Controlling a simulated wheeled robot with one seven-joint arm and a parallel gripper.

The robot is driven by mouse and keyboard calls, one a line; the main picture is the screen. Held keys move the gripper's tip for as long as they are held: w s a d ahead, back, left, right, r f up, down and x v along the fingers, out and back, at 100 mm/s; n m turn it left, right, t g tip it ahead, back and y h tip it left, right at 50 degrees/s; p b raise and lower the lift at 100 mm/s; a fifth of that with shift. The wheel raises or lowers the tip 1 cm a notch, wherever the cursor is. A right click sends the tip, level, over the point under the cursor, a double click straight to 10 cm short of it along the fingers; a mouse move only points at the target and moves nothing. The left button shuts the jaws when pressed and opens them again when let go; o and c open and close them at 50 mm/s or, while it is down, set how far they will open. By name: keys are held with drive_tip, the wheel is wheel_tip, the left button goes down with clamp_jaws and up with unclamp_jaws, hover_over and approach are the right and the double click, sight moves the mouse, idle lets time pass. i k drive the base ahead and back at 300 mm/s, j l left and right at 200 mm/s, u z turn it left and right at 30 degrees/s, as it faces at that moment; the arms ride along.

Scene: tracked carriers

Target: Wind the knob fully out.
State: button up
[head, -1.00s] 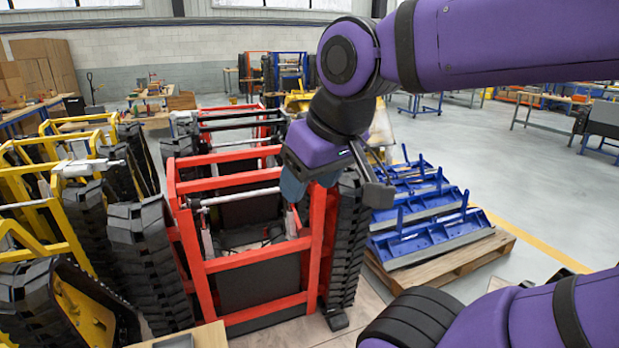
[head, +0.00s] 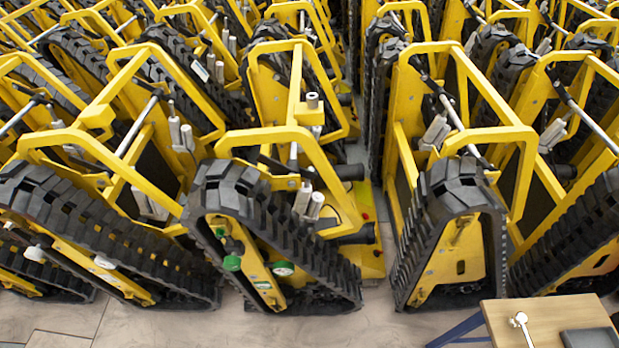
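Several yellow carriers with black tracks fill the view. The one in the middle (head: 263,135) bears two round green parts low on its near track side, a plain green one (head: 232,263) and one with a pale face (head: 283,268). A small grey cylindrical piece (head: 312,100) stands on its top frame. The carrier at the left has pale round knob-like parts, one (head: 34,253) at the far left and one (head: 104,262) beside it. I cannot tell which of these is the task's knob, or how far any is wound. My gripper is not in view.
A small wooden-topped table (head: 550,318) stands at the lower right, with a white-headed tool (head: 520,321) and a dark tray (head: 590,338) on it. Pale floor (head: 180,325) is clear along the front. The carriers stand close together, with a narrow gap right of the middle one.

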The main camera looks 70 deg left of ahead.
sight(233, 263)
drive_tip(key=k+j+u, duration=0.25)
drive_tip(key=k, duration=0.3)
drive_tip(key=k+j+u, duration=0.25)
drive_tip(key=k+j, duration=0.2)
drive_tip(key=k+u, duration=0.1)
drive_tip(key=u, duration=1.25)
